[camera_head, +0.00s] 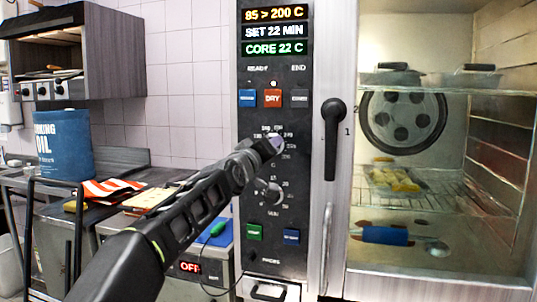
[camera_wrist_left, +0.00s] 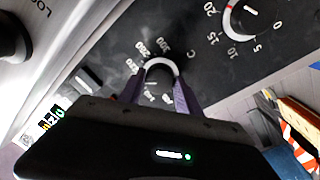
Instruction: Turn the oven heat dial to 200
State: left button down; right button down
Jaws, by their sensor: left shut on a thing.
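The oven control panel (camera_head: 244,120) stands upright, with a display (camera_head: 275,31) reading "85 > 200 C", "SET 22 MIN" and "CORE 22 C". The round heat dial (camera_head: 277,139) sits mid-panel inside a ring of numbers. My left gripper (camera_head: 272,146) reaches it from the lower left and covers part of it. In the left wrist view the dial (camera_wrist_left: 160,66) shows a pale rim between the two purple fingers of my left gripper (camera_wrist_left: 158,86), which is shut on it. The dial's pointer is hidden. My right gripper is not in view.
A second dial (camera_head: 269,192) lies below the heat dial and shows in the left wrist view (camera_wrist_left: 240,19). The black door handle (camera_head: 332,140) stands close to the right. Coloured buttons (camera_head: 272,98) sit above. A blue container (camera_head: 62,145) and striped cloth (camera_head: 110,189) are at left.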

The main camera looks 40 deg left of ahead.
pick_arm(q)
jog(key=shift+f, duration=0.1)
dwell(0.4)
jog(key=c, duration=0.8)
grip_release()
jog(key=shift+c, duration=0.2)
jog(key=v, duration=0.7)
jog(key=shift+s, duration=0.35)
jog(key=shift+d+f, duration=0.1)
jog(key=shift+d, duration=0.05)
